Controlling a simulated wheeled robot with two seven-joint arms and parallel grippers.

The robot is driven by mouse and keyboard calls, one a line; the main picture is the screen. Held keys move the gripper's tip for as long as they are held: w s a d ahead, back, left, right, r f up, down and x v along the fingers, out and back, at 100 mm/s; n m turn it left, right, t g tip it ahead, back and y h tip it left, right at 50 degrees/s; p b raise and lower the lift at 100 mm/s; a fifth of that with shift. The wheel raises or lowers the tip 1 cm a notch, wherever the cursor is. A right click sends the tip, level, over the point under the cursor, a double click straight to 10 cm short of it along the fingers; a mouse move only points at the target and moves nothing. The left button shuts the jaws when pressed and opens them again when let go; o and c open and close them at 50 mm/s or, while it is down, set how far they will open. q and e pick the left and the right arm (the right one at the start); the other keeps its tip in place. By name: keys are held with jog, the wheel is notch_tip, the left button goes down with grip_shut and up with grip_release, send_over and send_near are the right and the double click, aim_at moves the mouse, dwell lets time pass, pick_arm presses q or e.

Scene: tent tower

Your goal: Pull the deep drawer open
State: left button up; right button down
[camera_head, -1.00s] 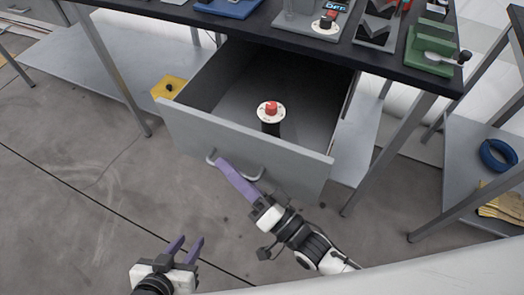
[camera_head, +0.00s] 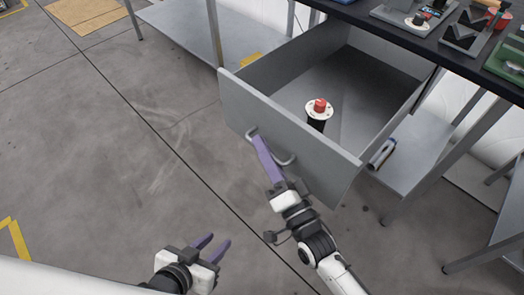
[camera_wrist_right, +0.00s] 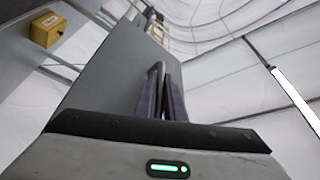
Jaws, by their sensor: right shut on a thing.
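The deep grey drawer (camera_head: 297,147) stands well out from under the dark-topped workbench (camera_head: 415,40). Its curved metal handle (camera_head: 285,160) is on the front panel. My right gripper (camera_head: 262,147) has its purple fingers shut on the handle. In the right wrist view the fingers (camera_wrist_right: 161,100) close around the handle bar (camera_wrist_right: 157,76), with the drawer front beside them. A black cylinder with a white flange and red top (camera_head: 319,109) stands upright inside the drawer. My left gripper (camera_head: 212,248) is open and empty, low over the floor.
Trays and fixtures (camera_head: 466,31) stand on the bench top. A lower grey shelf (camera_head: 425,158) and bench legs are right of the drawer. A grey cylindrical object (camera_head: 382,153) lies by that shelf. The floor left of the drawer is clear, with a mat (camera_head: 85,12) farther off.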

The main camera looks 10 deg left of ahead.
jog(key=shift+w+d, duration=0.1)
jog(key=shift+d, duration=0.05)
jog(key=c, duration=2.1)
grip_release()
jog(key=v, duration=1)
jog(key=shift+s, duration=0.25)
